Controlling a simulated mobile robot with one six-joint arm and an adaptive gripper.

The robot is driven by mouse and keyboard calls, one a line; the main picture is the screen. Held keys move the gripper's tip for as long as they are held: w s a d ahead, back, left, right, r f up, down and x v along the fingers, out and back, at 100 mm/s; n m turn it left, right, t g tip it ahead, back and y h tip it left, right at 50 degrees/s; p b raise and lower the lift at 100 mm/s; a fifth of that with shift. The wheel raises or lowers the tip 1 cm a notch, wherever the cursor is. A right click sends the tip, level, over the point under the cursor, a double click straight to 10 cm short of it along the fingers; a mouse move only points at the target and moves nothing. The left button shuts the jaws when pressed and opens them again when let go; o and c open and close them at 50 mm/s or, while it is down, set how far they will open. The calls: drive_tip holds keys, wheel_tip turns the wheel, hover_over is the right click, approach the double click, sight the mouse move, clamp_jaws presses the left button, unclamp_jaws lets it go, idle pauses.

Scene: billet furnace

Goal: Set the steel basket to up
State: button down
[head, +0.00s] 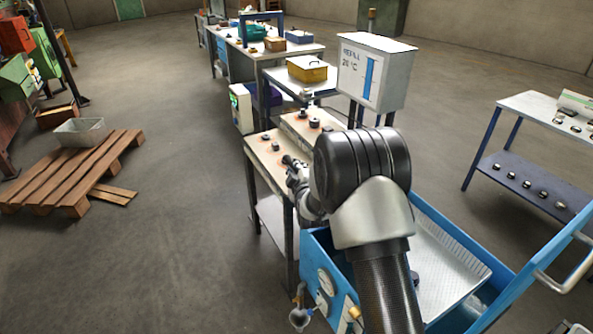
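The steel basket (458,262) is most likely the silver, finely patterned metal tray inside the blue tank (504,303) at the lower right. It sits low between the tank walls, and my arm hides its left part. A pale bar handle (566,274) is at the tank's right edge; I cannot tell whether it joins the basket.
A white box marked "REFILL" (377,70) rises behind my arm. A blue-legged shelf (530,188) is at the right. A pallet (70,172) with a grey bin (80,132) is left. The left-centre floor is clear.

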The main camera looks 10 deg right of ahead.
drive_tip(key=shift+w+r, duration=0.2)
drive_tip(key=shift+r, duration=0.4)
drive_tip(key=c, duration=1.7)
unclamp_jaws()
drive_tip(key=shift+o, duration=1.1)
drive_tip(key=shift+s+f, duration=0.1)
drive_tip(key=shift+f, duration=0.15)
drive_tip(key=v, duration=1.2)
drive_tip(key=shift+f, duration=0.1)
